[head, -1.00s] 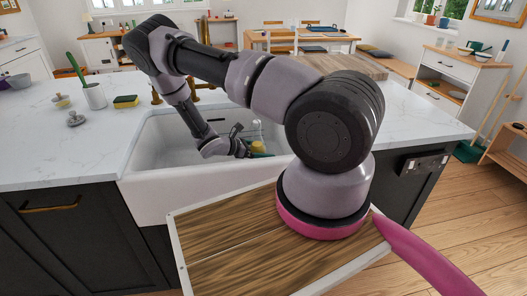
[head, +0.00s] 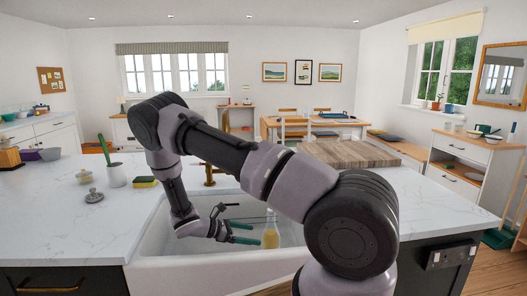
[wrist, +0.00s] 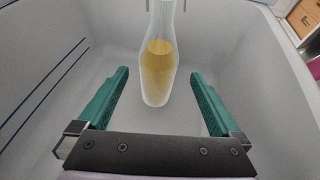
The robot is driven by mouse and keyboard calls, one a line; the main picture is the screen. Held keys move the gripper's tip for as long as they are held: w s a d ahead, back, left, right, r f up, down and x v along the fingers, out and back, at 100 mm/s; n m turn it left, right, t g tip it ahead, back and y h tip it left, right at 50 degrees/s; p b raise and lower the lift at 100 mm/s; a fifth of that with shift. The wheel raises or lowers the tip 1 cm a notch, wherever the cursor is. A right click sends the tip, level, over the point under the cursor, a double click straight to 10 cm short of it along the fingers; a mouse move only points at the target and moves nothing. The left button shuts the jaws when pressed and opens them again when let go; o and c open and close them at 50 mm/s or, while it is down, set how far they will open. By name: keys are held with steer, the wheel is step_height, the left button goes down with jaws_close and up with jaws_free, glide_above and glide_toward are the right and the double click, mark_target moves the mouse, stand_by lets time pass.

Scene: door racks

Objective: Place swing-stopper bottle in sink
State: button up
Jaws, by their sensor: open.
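The swing-stopper bottle (head: 271,236) is clear glass with yellow liquid. It stands in the white sink (head: 150,243), just right of my gripper (head: 243,232) in the head view. In the wrist view the bottle (wrist: 158,70) is ahead of and roughly centred between the two green fingers of my gripper (wrist: 160,95). The fingers are open, with a gap on each side of the bottle, and do not touch it. The bottle's top is cut off in the wrist view, and its stopper cannot be made out.
A brass tap (head: 209,172) stands at the back of the sink. A yellow-green sponge (head: 145,182), a white utensil pot (head: 115,175) and small lidded jars (head: 94,196) are on the left counter. A wooden board (head: 350,152) lies on the right counter.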

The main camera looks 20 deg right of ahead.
steer(key=s+a+r+m+y, duration=0.1)
steer(key=s+r+m+y, duration=0.2)
steer(key=r, duration=0.7)
steer(key=s+r+m+y, duration=0.1)
steer(key=r+m+y, duration=0.35)
steer(key=r, duration=0.45)
steer(key=s+a+r+m+y, duration=0.1)
steer(key=r+m+y, duration=0.3)
steer(key=r, duration=0.6)
steer(key=s+r+m+t+y, duration=0.4)
steer(key=s+r+m+t, duration=0.4)
steer(key=s+r, duration=0.8)
step_height(320, 180, up, 2)
steer(key=shift+a+r+m, duration=0.2)
steer(key=shift+a+m, duration=0.1)
steer(key=shift+m, duration=0.65)
